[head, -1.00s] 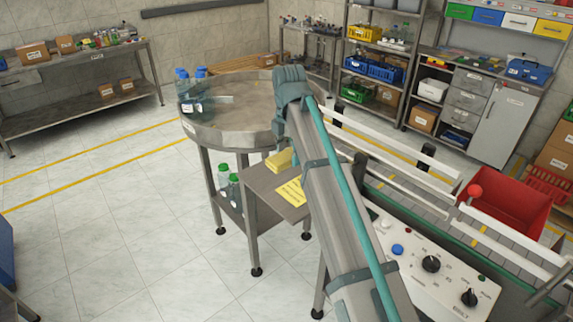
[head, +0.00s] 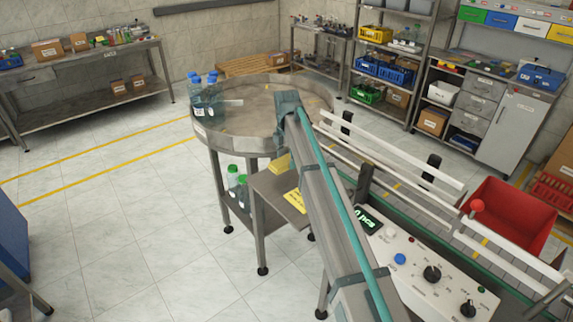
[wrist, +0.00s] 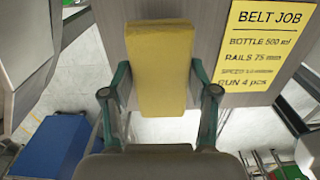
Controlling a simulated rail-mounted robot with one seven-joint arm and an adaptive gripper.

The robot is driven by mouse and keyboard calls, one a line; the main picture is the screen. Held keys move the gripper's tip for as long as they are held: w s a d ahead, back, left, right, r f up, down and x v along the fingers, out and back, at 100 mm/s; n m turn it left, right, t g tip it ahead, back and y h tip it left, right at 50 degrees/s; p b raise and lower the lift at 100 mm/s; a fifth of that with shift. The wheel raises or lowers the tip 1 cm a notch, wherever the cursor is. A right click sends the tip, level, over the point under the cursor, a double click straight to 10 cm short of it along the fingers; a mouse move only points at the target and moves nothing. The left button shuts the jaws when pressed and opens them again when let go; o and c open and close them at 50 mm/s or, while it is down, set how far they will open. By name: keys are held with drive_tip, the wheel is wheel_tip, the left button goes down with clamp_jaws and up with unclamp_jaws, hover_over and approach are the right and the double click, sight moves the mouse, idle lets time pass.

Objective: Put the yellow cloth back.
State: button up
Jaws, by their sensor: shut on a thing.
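The yellow cloth (head: 280,162) is a folded, thick block at the back of a small grey side shelf (head: 268,187) by the round table. In the wrist view the cloth (wrist: 160,60) lies between the two fingers of my gripper (wrist: 162,90), which is shut on it. The grey shelf surface (wrist: 210,20) is right behind the cloth; I cannot tell whether they touch. In the head view my arm hides the gripper.
A yellow belt job card (wrist: 262,45) lies on the shelf right of the cloth. Several blue-capped bottles (head: 207,98) stand on the round table (head: 250,135). Green-capped bottles (head: 238,185) stand below. The control panel (head: 430,262) and guard rails (head: 395,150) are at right.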

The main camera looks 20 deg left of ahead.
sight(287, 173)
drive_tip(key=shift+w+a+f, duration=0.1)
drive_tip(key=shift+w+f, duration=0.1)
drive_tip(key=shift+w+f+p, duration=0.1)
drive_tip(key=shift+f+p, duration=0.4)
drive_tip(key=shift+f, duration=1.25)
drive_tip(key=shift+f, duration=0.15)
drive_tip(key=o, duration=1.1)
wheel_tip(287, 173, up, 12)
drive_tip(key=b, duration=0.3)
drive_tip(key=shift+a, duration=0.1)
